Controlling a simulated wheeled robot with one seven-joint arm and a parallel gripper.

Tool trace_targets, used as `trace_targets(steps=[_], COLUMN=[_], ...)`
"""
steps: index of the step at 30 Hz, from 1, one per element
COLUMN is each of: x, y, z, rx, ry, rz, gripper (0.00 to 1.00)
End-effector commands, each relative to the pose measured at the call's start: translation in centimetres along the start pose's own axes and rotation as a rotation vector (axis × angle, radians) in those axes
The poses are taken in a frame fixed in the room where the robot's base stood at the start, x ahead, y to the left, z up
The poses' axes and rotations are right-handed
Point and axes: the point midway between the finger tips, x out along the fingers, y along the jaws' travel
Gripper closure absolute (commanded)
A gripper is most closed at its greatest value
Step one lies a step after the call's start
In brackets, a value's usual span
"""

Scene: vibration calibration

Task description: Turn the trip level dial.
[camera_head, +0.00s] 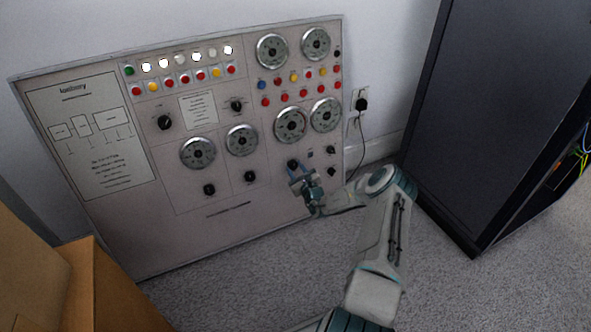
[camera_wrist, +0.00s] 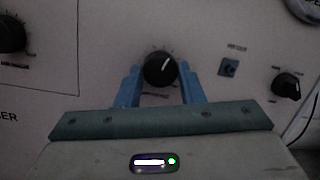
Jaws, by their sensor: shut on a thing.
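The black dial (camera_head: 293,164) is on the lower right part of the grey control panel (camera_head: 235,222), below two round gauges. In the wrist view the dial (camera_wrist: 160,70) sits between the two blue fingers of my gripper (camera_wrist: 159,71), its white pointer line tilted up and slightly right. My gripper (camera_head: 301,173) is shut on this dial, one finger on each side. The label under the dial is too dim and partly covered to read.
A small blue-grey switch (camera_wrist: 228,68) and another black knob (camera_wrist: 287,85) are right of the dial. A larger black knob (camera_wrist: 11,34) is at left. A dark cabinet (camera_head: 495,110) stands right of the panel, and cardboard boxes (camera_head: 110,290) are at lower left.

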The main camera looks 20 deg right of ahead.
Motion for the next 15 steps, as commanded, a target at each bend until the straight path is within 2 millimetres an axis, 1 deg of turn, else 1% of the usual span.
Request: trace_targets(steps=[3,15], x=[0.00,-0.02], y=[-0.08,-0.28], z=[0.23,0.02], rx=[-0.074,-0.340], ry=[-0.004,-0.023], rz=[0.015,0.065], gripper=[0.88,0.88])
